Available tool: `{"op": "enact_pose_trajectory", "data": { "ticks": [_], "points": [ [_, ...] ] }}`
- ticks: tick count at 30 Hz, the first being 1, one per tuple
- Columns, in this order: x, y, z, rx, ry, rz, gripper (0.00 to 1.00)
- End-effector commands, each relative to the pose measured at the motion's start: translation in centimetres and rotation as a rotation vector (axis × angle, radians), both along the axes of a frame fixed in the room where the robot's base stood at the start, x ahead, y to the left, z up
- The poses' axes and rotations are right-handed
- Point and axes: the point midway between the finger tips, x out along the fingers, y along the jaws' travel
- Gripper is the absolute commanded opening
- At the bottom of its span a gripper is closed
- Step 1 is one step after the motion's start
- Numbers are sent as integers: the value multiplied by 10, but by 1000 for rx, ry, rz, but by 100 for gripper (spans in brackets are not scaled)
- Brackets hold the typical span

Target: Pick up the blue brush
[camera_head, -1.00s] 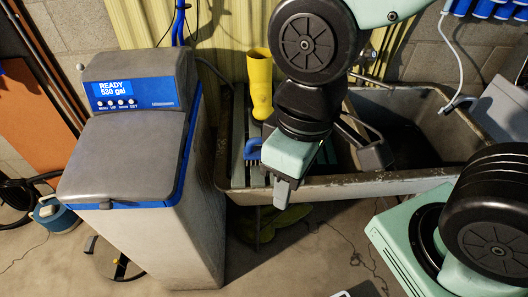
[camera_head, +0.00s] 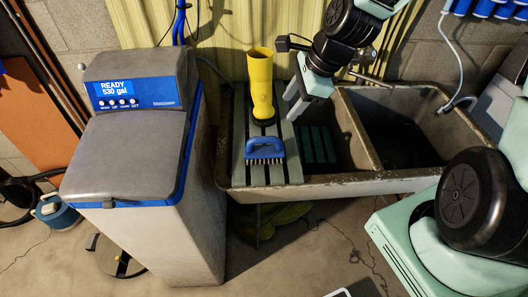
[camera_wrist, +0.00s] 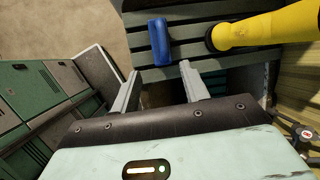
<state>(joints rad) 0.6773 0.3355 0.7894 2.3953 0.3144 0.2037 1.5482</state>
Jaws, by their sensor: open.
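The blue brush (camera_head: 264,149) lies on the slatted board at the left end of the sink, its handle up and its pale bristles toward the front. In the wrist view the brush (camera_wrist: 159,42) is ahead of the fingers, near the middle. My gripper (camera_head: 291,108) is open and empty, above and to the right of the brush, beside the yellow boot. In the wrist view my gripper (camera_wrist: 160,85) shows its two fingers apart, with nothing between them. The fingers do not touch the brush.
A yellow boot (camera_head: 262,85) stands on the slatted board (camera_head: 239,170) just behind the brush. The sink basin (camera_head: 395,150) opens to the right. The water softener (camera_head: 130,150) stands on the left.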

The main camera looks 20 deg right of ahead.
Motion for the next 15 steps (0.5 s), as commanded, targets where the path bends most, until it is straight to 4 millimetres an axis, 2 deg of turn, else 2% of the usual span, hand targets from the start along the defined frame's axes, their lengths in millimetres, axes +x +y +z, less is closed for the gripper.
{"op": "enact_pose_trajectory", "data": {
  "ticks": [5,15],
  "points": [
    [6,0,-10,19,7,-46,45],
    [22,19,-64,17,9,-40,45]
  ]
}}
